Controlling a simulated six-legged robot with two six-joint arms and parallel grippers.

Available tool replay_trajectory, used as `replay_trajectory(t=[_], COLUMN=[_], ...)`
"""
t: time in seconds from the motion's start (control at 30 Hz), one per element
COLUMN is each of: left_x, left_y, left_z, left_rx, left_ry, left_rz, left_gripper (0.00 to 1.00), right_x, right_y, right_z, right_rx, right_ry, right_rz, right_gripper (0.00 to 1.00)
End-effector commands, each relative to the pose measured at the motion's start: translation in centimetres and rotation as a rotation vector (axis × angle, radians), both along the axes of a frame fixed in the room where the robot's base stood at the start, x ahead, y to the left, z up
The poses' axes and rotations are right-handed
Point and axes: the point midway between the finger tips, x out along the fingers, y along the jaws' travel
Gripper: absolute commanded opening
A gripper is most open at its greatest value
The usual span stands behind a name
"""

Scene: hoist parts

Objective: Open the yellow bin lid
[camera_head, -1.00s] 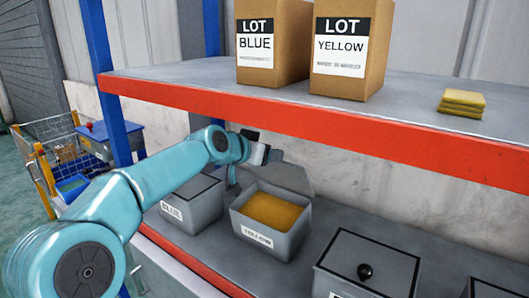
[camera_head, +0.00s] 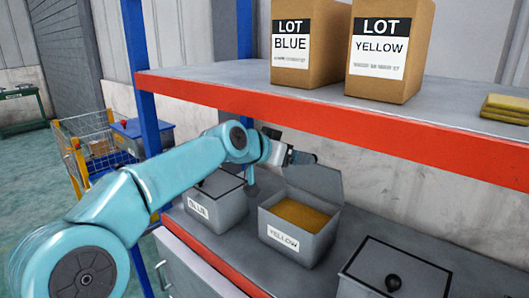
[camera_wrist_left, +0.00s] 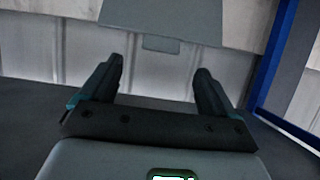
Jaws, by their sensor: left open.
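The yellow bin (camera_head: 292,245) is a grey box labelled YELLOW on the lower shelf, with yellow-orange contents (camera_head: 302,214). Its grey lid (camera_head: 318,185) stands raised at the back of the bin, so the top is open. My left gripper (camera_head: 306,158) is beside and just above the lid's upper left edge, and I cannot tell if it touches. In the left wrist view the fingers (camera_wrist_left: 160,80) are spread with nothing between them. A grey panel with a small tab, apparently the lid (camera_wrist_left: 160,18), shows beyond them. My right gripper is not in view.
The grey BLUE bin (camera_head: 218,208) stands left of the yellow bin, its lid shut. A blue post (camera_head: 140,60) stands left.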

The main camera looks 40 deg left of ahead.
Motion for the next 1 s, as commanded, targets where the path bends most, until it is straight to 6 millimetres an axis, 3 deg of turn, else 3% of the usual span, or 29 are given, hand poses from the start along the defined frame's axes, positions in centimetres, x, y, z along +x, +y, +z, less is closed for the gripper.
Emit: replay_trajectory(t=[0.2, 0.4, 0.6, 0.9, 0.97, 1.0], left_x=[-5.6, -9.6, -11.5, -11.7, -11.7, -11.5], left_y=[0.2, 0.3, 0.3, 0.3, 0.4, 0.5], left_z=[2.3, 4.2, 5.1, 5.2, 5.2, 4.9], left_rx=[0.001, 0.002, 0.002, 0.002, 0.004, 0.015], left_ry=[-0.007, -0.006, -0.003, -0.003, -0.003, -0.006], left_rz=[0.001, 0.001, -0.001, -0.001, 0.000, 0.002], left_gripper=[0.89, 0.89, 0.89, 0.89, 0.73, 0.60], right_x=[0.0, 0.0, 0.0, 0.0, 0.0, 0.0], right_y=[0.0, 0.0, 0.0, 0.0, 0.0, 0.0], right_z=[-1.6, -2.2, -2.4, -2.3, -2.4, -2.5], right_rx=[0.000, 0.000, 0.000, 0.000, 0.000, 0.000], right_ry=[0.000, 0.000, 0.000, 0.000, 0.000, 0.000], right_rz=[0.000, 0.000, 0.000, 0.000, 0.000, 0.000], right_gripper=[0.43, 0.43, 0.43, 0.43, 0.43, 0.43])
